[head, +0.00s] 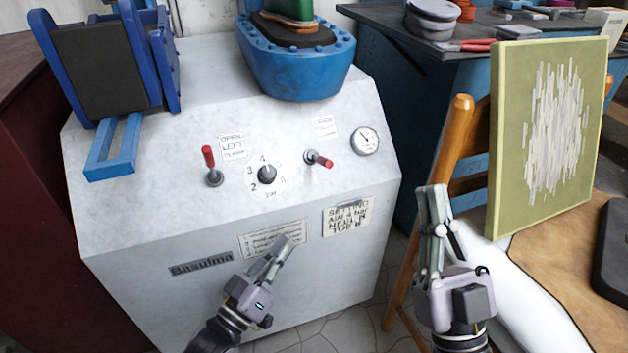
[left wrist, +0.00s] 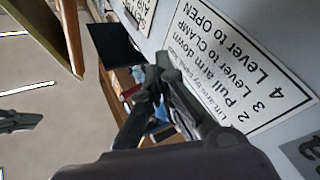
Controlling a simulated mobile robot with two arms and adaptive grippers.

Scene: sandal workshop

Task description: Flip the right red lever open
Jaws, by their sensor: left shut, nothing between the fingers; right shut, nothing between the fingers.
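The right red lever (head: 319,159) is on the sloped panel of the white machine (head: 130,210), right of the dial (head: 266,174). It is tilted, its red tip pointing right and slightly down. The left red lever (head: 210,163) stands nearly upright. My left gripper (head: 284,246) is shut and empty in front of the machine's front face, below both levers. In the left wrist view its fingers (left wrist: 155,78) show close to the instruction label. My right gripper (head: 434,192) is shut and empty, right of the machine and apart from the levers.
A pressure gauge (head: 364,140) sits right of the right lever. A blue press part (head: 300,70) stands on top of the machine. A wooden chair (head: 455,130) with a green canvas (head: 500,150) stands on the right. The panel around the levers is clear.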

